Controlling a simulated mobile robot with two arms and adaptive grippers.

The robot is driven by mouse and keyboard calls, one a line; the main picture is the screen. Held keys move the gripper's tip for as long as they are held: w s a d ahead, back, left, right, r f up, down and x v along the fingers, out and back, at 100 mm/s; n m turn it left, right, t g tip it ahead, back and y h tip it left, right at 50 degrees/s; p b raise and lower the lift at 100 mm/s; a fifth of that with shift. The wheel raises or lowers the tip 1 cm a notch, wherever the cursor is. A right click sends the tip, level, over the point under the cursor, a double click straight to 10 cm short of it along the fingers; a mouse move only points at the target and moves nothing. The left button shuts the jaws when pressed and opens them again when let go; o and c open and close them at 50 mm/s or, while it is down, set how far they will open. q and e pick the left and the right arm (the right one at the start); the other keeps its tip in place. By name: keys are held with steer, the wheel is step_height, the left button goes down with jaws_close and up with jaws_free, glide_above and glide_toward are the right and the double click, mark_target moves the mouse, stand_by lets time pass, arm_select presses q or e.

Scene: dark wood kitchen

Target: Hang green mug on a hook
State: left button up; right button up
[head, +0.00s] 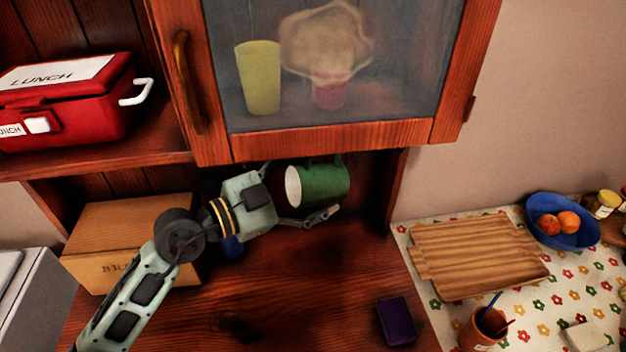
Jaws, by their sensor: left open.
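The green mug (325,186) is just below the glass-door cabinet. It lies on its side in the air, its pale open mouth facing left and its handle up against the cabinet's lower edge. No hook can be made out; the cabinet edge hides the space above the handle. My left gripper (300,190) is open beside the mug, on its mouth side. One finger reaches below the mug and the other shows above left of it. I cannot tell whether the fingers touch it. My right gripper is not in view.
The cabinet (330,138) overhangs the work area. A cardboard bread box (110,262) stands behind my left arm, and a blue object (231,247) is partly hidden by it. A purple block (396,321) lies front right. The wooden counter (310,290) between is mostly clear.

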arm_select(q)
steer(key=v, duration=0.7)
steer(key=shift+w+a, duration=0.1)
